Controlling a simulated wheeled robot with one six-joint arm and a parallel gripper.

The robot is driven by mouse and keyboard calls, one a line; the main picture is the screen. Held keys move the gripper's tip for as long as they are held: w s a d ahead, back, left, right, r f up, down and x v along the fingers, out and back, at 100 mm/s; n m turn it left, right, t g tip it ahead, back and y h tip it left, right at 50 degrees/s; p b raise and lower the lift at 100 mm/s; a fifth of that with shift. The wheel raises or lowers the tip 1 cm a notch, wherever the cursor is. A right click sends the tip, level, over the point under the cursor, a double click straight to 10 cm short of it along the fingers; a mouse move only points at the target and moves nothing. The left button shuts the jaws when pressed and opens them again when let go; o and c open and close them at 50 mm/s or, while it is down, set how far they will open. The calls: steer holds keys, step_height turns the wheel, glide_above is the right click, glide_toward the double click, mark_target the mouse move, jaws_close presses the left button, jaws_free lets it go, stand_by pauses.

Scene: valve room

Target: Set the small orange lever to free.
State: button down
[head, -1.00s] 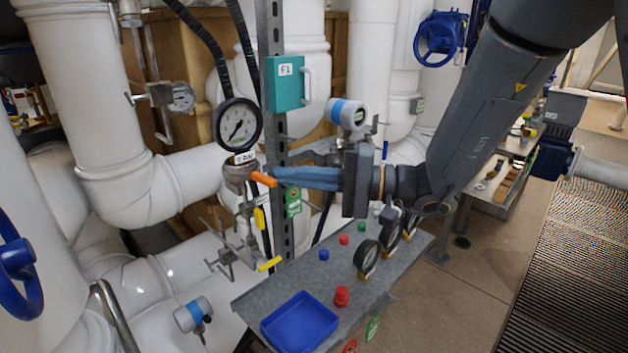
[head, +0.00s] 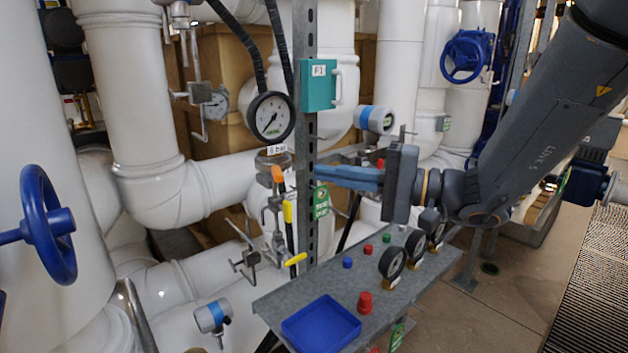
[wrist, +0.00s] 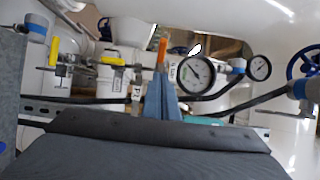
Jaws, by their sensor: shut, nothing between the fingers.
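The small orange lever (head: 277,174) is just below the round pressure gauge in the head view. It looks short and steep there. In the wrist view the orange lever (wrist: 161,53) stands upright in the picture, just beyond the fingertips. My gripper (head: 320,175) is shut and empty, its blue fingers pointing left toward the lever. In the head view a gap shows between the fingertips and the lever. The fingers also show in the wrist view (wrist: 161,90). I cannot read a free mark at the lever.
A perforated steel post (head: 306,130) with a teal box (head: 319,85) stands close to the fingertips. The gauge (head: 271,117) is above the lever; yellow levers (head: 287,212) (head: 295,259) are below. A grey panel with a blue tray (head: 321,325) and knobs is underneath.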

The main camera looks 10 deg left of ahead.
steer(key=s+d+b, duration=0.1)
steer(key=s+d, duration=0.5)
steer(key=s, duration=0.1)
steer(key=shift+s+b, duration=0.35)
steer(key=shift+b, duration=0.05)
